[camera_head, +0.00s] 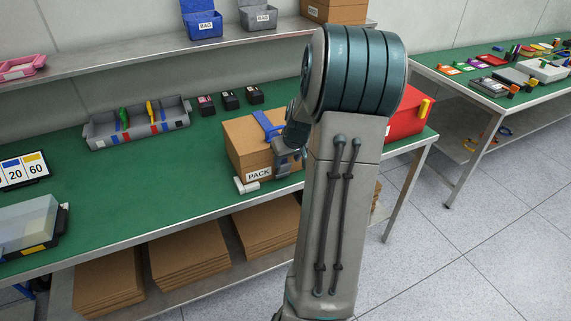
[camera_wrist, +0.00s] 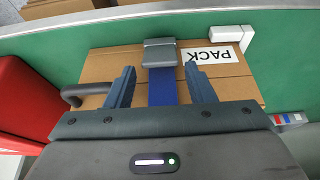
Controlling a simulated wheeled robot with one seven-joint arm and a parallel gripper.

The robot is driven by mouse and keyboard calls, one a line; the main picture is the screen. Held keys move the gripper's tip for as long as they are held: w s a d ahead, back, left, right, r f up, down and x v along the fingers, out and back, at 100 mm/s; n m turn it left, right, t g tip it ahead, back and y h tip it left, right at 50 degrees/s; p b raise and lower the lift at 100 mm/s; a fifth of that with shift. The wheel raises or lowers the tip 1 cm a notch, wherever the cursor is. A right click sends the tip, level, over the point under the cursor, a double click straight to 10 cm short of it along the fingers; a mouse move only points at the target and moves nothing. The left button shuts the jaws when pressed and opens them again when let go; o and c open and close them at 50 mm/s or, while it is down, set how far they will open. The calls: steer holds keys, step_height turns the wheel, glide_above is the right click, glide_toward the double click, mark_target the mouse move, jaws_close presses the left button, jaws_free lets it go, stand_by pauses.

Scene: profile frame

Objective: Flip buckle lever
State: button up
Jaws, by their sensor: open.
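The cardboard box labelled PACK (camera_head: 246,146) stands on the green table, with a blue strap (camera_head: 268,127) over its top. In the wrist view the blue strap (camera_wrist: 163,90) runs across the box (camera_wrist: 100,66) to a grey metal buckle (camera_wrist: 159,52) near the box's edge. The buckle's lever cannot be told apart from its body. My gripper (camera_wrist: 160,80) is open, its two fingers on either side of the strap, with the buckle just beyond the fingertips. Nothing is between the fingers but the strap seen behind them. In the head view my arm hides the box's right part.
A red bin (camera_head: 404,117) stands close beside the box. A white block (camera_head: 246,186) lies at its front corner. A dark curved handle (camera_wrist: 82,94) shows near the left finger. A grey tray (camera_head: 137,124) and small dark boxes (camera_head: 230,100) sit behind.

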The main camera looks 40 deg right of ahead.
mark_target(286, 164)
steer(key=shift+x, duration=2.05)
steer(key=c, duration=0.7)
steer(key=shift+w+r+p, duration=0.25)
steer(key=shift+p, duration=0.45)
steer(key=shift+w+d+g+y+p, duration=0.2)
steer(key=shift+w+g+y+p, duration=0.15)
steer(key=shift+g+p, duration=0.75)
steer(key=o, duration=0.7)
steer(key=shift+f, duration=0.1)
